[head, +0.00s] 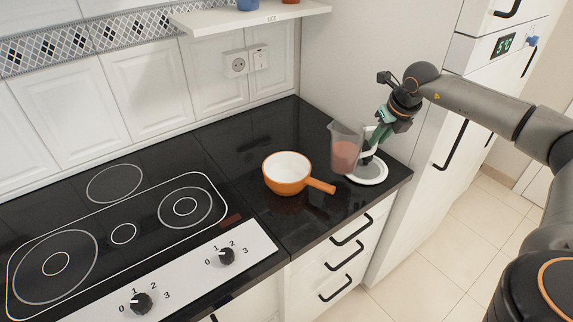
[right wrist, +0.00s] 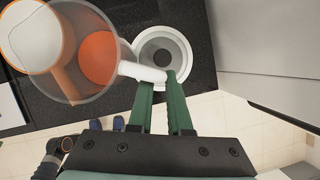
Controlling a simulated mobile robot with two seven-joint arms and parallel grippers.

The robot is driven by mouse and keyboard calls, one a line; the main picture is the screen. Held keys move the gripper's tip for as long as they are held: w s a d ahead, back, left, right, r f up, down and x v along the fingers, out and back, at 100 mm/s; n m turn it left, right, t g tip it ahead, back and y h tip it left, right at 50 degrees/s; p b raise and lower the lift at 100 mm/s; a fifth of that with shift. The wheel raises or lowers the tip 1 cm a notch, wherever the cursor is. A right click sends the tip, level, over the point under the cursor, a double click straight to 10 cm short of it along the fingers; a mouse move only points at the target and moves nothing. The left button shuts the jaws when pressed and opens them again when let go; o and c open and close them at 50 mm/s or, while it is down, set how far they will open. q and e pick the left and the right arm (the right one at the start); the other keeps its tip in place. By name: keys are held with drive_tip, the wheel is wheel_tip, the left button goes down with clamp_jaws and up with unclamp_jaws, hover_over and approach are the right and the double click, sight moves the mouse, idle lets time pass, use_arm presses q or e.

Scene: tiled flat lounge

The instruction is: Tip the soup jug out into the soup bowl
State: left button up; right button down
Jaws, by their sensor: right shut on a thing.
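The soup jug (head: 346,138) is clear, with reddish-orange soup in its lower part and a white handle. My right gripper (head: 371,150) is shut on that handle, at the jug's right side. The jug looks about upright, and the soup stays inside it. In the right wrist view the green fingers (right wrist: 163,84) pinch the handle of the jug (right wrist: 118,22). The orange soup bowl (head: 287,185), with a white inside and a stub handle, stands on the counter left of the jug. In the right wrist view the bowl (right wrist: 30,38) is partly behind the jug. My left gripper is out of view.
A round white dish with a grey centre (head: 381,176) lies on the black counter (head: 238,140), just right of the jug. A hob (head: 120,235) with knobs is at left. A shelf (head: 250,17) hangs above. A tall white cabinet (head: 345,60) closes off the back right.

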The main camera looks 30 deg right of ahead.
sight(365, 129)
drive_tip(key=a+h+p, duration=0.1)
drive_tip(key=w+a+g+h+p, duration=0.1)
drive_tip(key=a+r+n+h+p, duration=0.1)
drive_tip(key=h, duration=0.1)
drive_tip(key=shift+w+a+r, duration=0.1)
drive_tip(key=shift+w+a, duration=0.2)
drive_tip(key=shift+w, duration=0.1)
drive_tip(key=shift+w+a+r+g+h+p, duration=0.15)
drive_tip(key=shift+w+a+g+h+p, duration=0.1)
drive_tip(key=shift+a+h, duration=0.25)
drive_tip(key=shift+w+a+r+g+h+p, duration=0.2)
drive_tip(key=shift+a+h+p, duration=0.1)
drive_tip(key=shift+a, duration=0.25)
drive_tip(key=shift+w+a+r+g+h+p, duration=0.15)
drive_tip(key=shift+w+a+g+h+p, duration=0.1)
drive_tip(key=shift+a+h, duration=0.25)
drive_tip(key=shift+w+a+r+n, duration=0.1)
drive_tip(key=shift+a+r+n, duration=0.1)
drive_tip(key=shift+r+n, duration=0.15)
drive_tip(key=shift+w+a+r+g+h+p, duration=0.15)
drive_tip(key=shift+a+r+g+h+p, duration=0.2)
drive_tip(key=shift+r+h+p, duration=0.3)
drive_tip(key=shift+a+f, duration=0.1)
drive_tip(key=shift+f, duration=0.1)
drive_tip(key=shift+w+a+h, duration=0.1)
drive_tip(key=shift+a+h, duration=0.05)
drive_tip(key=shift+h, duration=0.2)
